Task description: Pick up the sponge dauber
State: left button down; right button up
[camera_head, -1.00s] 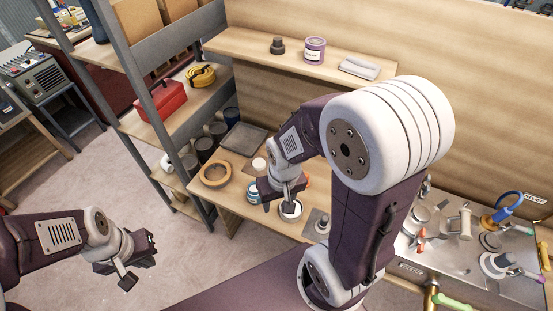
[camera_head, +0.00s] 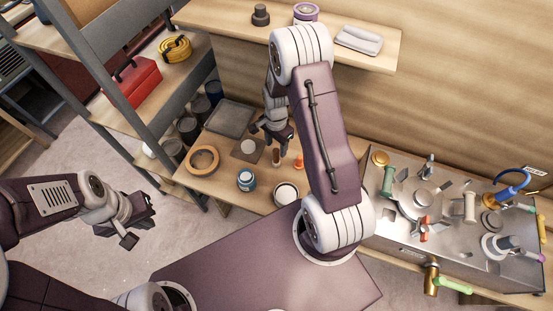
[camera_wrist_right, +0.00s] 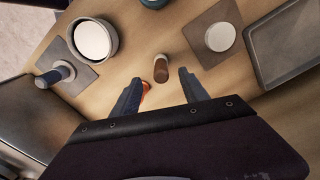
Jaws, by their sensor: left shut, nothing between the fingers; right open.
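The likely sponge dauber is a small upright cylinder with a brown end and a paler body. It stands on the wooden bench in the head view (camera_head: 276,157) and in the right wrist view (camera_wrist_right: 161,68). My right gripper (camera_head: 275,142) is open, just above and beside it. In the right wrist view, the dauber lies just beyond the gap between the open fingertips (camera_wrist_right: 160,88), apart from both. My left gripper (camera_head: 137,226) is shut and empty, over the floor at the left, far from the bench.
A white-topped pot (camera_wrist_right: 94,40), a blue jar (camera_head: 245,180), a mat with a white disc (camera_wrist_right: 219,37) and an orange item (camera_head: 299,161) stand around the dauber. A wooden ring (camera_head: 203,160) and grey tray (camera_head: 232,105) lie left. A cluttered metal panel (camera_head: 440,235) is right.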

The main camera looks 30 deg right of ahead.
aim_at(276, 151)
notch_tip(276, 151, down, 4)
jog(key=shift+s+a+r, duration=0.1)
jog(key=shift+r, duration=0.15)
jog(key=shift+f, duration=0.4)
notch_tip(276, 151, down, 4)
jog(key=shift+p, duration=0.55)
jog(key=shift+w+f, duration=0.25)
jog(key=shift+f, duration=0.15)
jog(key=shift+r, duration=0.1)
grip_shut()
